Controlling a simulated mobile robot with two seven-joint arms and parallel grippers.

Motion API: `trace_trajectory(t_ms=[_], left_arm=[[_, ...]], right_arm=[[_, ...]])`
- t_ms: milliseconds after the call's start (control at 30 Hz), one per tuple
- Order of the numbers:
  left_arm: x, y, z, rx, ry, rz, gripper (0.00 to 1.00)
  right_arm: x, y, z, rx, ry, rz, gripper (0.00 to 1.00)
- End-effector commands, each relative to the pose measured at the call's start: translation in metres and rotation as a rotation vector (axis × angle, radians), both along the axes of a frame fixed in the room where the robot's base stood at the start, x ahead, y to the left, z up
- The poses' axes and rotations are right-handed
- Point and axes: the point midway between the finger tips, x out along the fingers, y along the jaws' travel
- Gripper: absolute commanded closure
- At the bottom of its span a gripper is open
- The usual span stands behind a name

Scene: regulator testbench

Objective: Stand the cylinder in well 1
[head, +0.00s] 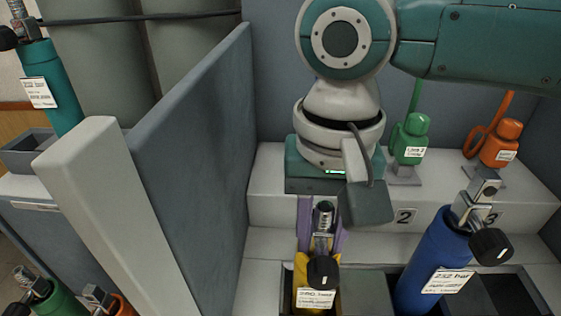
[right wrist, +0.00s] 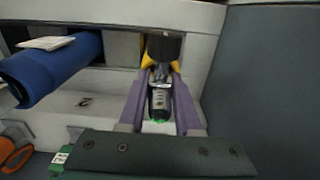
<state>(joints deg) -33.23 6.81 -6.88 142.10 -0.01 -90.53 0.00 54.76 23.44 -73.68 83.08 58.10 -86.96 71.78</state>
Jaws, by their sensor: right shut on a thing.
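A yellow cylinder (head: 300,275) with a metal valve, a black knob and a white label is upright at the leftmost place of the bench's front row. Its body also shows in the right wrist view (right wrist: 148,62). My right gripper (head: 321,232) has purple fingers, one on each side of the cylinder's valve, and is shut on it. The fingers also show in the right wrist view (right wrist: 160,74). The number at this leftmost place is hidden behind my gripper. I cannot tell how deep the cylinder sits. My left gripper is not in view.
A blue cylinder (head: 428,262) stands to the right, between number plates 2 (head: 404,216) and 3 (head: 492,217). Green (head: 410,140) and orange (head: 502,143) fittings stand behind. A grey partition (head: 195,150) rises close on the left. Beyond it is a teal cylinder (head: 52,85).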

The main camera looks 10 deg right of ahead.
Motion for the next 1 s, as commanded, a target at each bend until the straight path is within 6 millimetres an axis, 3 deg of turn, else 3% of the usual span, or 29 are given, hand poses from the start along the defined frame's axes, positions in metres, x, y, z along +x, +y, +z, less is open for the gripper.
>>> trace_trajectory(t_ms=[67,100,367,667,767,1000], left_arm=[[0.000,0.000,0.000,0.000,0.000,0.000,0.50],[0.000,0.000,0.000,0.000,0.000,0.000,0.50],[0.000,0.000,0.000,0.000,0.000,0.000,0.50],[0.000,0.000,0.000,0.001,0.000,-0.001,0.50],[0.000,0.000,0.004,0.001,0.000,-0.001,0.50],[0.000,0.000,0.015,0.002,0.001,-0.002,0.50]], right_arm=[[0.001,0.001,0.000,0.002,-0.003,0.000,1.00],[0.000,0.000,-0.002,0.000,0.000,0.000,0.67],[0.000,0.000,-0.002,0.000,0.000,0.000,0.38],[0.000,0.000,0.001,0.001,-0.001,0.000,0.38],[0.000,0.001,0.014,0.003,-0.001,0.000,0.38],[0.001,0.001,0.068,0.003,-0.003,0.000,0.38]])
